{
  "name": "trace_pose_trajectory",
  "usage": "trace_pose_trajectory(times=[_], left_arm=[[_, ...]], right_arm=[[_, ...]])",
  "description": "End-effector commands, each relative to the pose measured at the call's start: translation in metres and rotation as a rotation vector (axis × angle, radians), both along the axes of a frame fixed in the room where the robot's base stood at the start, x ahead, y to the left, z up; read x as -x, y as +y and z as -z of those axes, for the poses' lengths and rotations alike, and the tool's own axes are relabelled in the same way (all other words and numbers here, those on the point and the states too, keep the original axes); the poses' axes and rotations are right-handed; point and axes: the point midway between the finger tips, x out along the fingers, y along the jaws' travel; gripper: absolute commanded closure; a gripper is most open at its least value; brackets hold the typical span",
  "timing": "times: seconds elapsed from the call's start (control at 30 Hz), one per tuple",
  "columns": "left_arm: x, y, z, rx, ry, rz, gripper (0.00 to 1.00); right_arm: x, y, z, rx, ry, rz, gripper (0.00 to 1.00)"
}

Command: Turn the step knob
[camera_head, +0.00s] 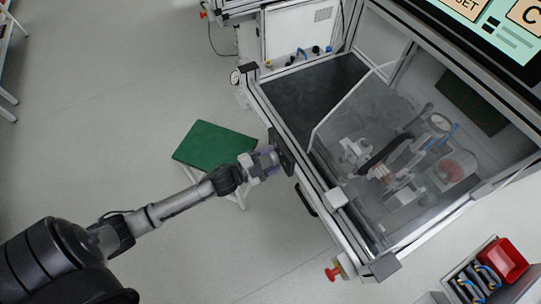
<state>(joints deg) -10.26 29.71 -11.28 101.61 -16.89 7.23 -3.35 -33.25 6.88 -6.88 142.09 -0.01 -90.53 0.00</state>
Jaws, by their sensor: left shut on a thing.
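My left gripper (274,158) reaches in from the left to the near side of the test machine's frame (256,93). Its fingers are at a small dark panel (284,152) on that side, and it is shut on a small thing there. The step knob itself cannot be made out; the gripper covers that spot. My right gripper does not show.
A green-topped stool (213,145) stands beside my left forearm. A clear door (362,112) covers the machine's fixture (405,160). A red knob (333,273) sits at the machine's lower corner. A red bin (503,260) is at lower right.

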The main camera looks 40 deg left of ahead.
Motion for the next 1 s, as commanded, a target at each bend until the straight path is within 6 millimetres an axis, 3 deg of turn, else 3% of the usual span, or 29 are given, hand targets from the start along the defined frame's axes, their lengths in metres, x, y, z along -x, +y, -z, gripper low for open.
trace_pose_trajectory(times=[0.4,0.97,1.0], left_arm=[[0.0000,-0.0004,-0.0002,-0.170,-0.065,0.000,0.65],[0.0001,-0.0003,0.0005,-0.197,-0.075,0.000,0.65],[0.0001,-0.0003,0.0005,-0.197,-0.075,0.000,0.40]], right_arm=[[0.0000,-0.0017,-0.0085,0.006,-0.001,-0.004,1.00],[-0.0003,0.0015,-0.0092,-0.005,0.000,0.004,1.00],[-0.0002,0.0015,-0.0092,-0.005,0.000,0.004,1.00]])
